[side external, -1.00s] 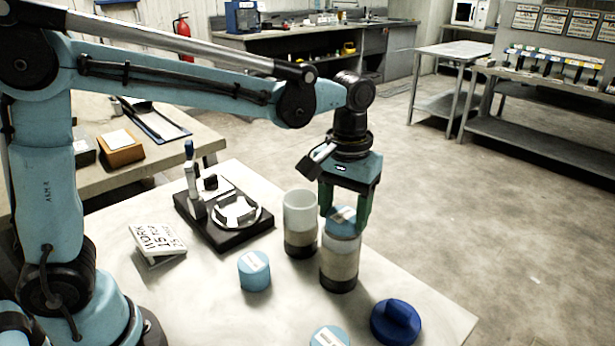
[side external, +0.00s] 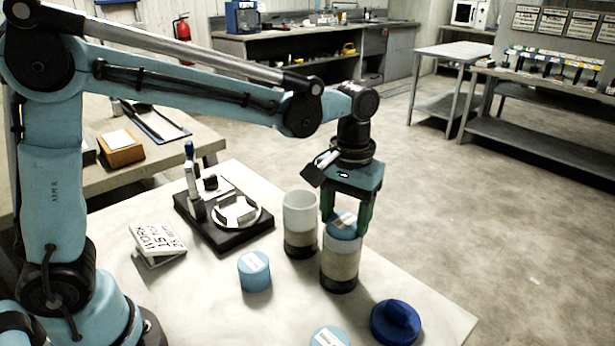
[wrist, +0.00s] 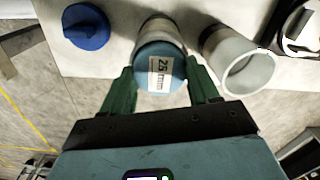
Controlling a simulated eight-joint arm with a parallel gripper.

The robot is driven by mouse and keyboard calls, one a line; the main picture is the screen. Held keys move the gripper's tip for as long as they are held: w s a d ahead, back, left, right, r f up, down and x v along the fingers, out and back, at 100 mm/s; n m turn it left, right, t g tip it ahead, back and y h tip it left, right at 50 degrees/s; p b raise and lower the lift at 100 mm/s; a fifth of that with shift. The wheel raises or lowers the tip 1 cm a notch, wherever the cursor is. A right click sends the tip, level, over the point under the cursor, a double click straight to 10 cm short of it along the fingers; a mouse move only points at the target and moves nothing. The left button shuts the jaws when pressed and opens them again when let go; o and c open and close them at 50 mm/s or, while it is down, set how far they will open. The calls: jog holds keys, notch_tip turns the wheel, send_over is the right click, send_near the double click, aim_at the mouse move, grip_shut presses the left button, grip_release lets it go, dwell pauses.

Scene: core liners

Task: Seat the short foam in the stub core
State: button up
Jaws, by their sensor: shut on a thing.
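A blue foam plug (side external: 342,226) with a white label is at the top of the front right core tube (side external: 340,262), which is clear above a dark base. In the wrist view the foam (wrist: 172,76) shows a "25 mm" label, with the tube behind it. My gripper (side external: 346,221) is above this tube, its green fingers shut on the foam from both sides. In the wrist view my gripper (wrist: 163,84) has a finger on each side of the foam. How deep the foam sits in the tube I cannot tell.
An open-topped core tube (side external: 300,225) stands close at left. Another blue plug (side external: 254,272) stands further left, and one (side external: 329,338) is at the front edge. A dark blue knobbed cap (side external: 396,322) lies front right. A black-based instrument (side external: 224,215) stands behind left.

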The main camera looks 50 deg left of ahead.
aim_at(340, 220)
jog(key=o, duration=1)
notch_tip(340, 220, down, 3)
jog(key=shift+s+r, duration=0.1)
jog(key=shift+r, duration=0.05)
notch_tip(340, 220, up, 13)
jog(key=s+a+f+m+t, duration=0.3)
jog(key=s+a+f+t, duration=0.4)
jog(key=s+a+f, duration=0.2)
jog(key=shift+s+a+f, duration=0.2)
jog(key=shift+s+a, duration=0.2)
jog(key=shift+a, duration=0.65)
